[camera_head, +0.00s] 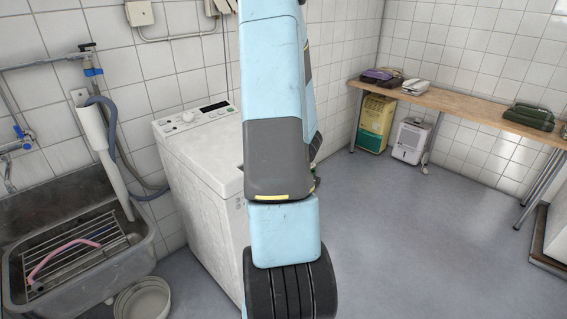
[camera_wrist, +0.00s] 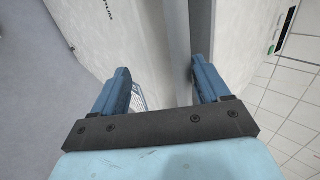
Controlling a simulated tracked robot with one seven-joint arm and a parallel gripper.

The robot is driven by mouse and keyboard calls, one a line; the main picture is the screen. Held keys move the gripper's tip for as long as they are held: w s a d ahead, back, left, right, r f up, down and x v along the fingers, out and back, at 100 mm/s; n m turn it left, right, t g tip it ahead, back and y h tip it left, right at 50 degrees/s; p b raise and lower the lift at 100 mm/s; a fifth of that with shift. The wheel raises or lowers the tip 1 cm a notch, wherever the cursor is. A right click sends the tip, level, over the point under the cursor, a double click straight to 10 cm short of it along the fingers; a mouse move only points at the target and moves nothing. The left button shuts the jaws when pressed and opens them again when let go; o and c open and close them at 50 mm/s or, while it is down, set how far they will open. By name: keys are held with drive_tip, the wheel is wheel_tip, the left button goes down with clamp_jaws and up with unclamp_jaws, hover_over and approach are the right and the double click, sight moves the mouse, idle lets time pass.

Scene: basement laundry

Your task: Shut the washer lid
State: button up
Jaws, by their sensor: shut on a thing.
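The white top-loading washer (camera_head: 200,180) stands against the tiled wall left of centre in the head view. Its control panel (camera_head: 195,116) is along the back of the top. My arm hides the right part of the top, so the lid's angle cannot be told there. In the wrist view my gripper (camera_wrist: 160,85) has its two blue fingers on either side of a pale panel with a grey edge strip (camera_wrist: 177,45), which appears to be the washer lid. The fingers stand apart, shut on it. The gripper itself is hidden behind my arm in the head view.
A grey sink (camera_head: 110,275) with a wire rack is left of the washer, with a round tub (camera_head: 143,299) near its front. A wooden bench (camera_head: 460,104) runs along the right wall, with a white dehumidifier (camera_head: 410,142) under it. The middle floor is clear.

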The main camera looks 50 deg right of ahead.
drive_tip(key=shift+s+a+f, duration=0.1)
drive_tip(key=shift+s+f, duration=0.05)
drive_tip(key=shift+s, duration=0.05)
drive_tip(key=v, duration=1.3)
drive_tip(key=shift+r, duration=0.35)
drive_tip(key=shift+c, duration=0.6)
